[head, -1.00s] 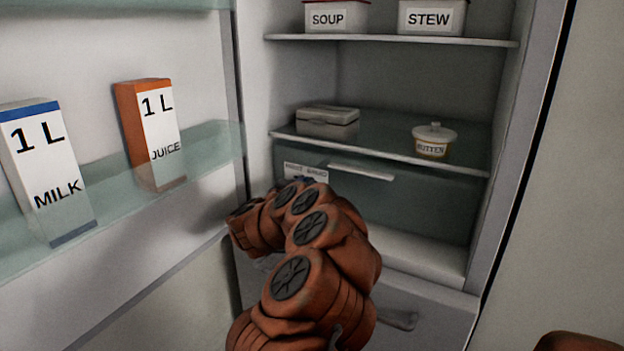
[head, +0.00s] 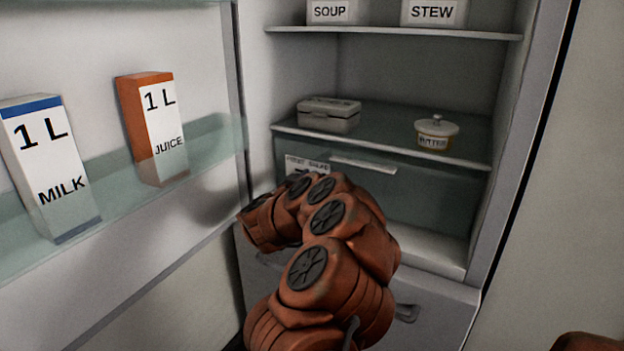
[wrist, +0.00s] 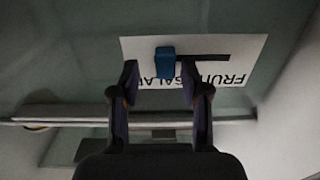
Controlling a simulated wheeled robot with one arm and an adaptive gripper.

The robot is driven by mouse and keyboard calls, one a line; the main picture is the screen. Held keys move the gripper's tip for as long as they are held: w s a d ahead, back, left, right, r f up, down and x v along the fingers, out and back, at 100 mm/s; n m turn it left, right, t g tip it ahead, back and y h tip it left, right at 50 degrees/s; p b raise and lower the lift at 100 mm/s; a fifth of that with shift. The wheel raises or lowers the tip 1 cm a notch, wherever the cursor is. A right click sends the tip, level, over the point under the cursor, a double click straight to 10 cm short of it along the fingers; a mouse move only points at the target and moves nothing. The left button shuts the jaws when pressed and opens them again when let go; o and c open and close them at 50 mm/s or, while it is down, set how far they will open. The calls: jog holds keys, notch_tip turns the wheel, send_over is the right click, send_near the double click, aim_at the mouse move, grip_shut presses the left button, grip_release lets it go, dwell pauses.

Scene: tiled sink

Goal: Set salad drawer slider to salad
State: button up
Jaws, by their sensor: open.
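The salad drawer (head: 430,195) is a tinted glass front under the fridge's middle shelf, with a white label (head: 307,162) at its upper left. In the wrist view the label (wrist: 140,47) appears upside down, reading FRUIT SALAD. A blue slider knob (wrist: 165,62) sits at the left end of the visible dark slot (wrist: 205,57), on the SALAD side. My gripper (wrist: 160,80) is open, its fingertips at either side of the knob's lower end in that picture; I cannot tell whether they touch it. The head view hides the knob and fingers behind my arm.
The open fridge door at left holds a milk carton (head: 47,170) and a juice carton (head: 152,130). A grey box (head: 328,115) and butter tub (head: 436,133) stand on the shelf above the drawer. Soup (head: 330,12) and stew (head: 433,12) containers stand higher.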

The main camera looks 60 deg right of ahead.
jog(key=a, duration=1.2)
jog(key=shift+w, duration=0.3)
dwell(0.3)
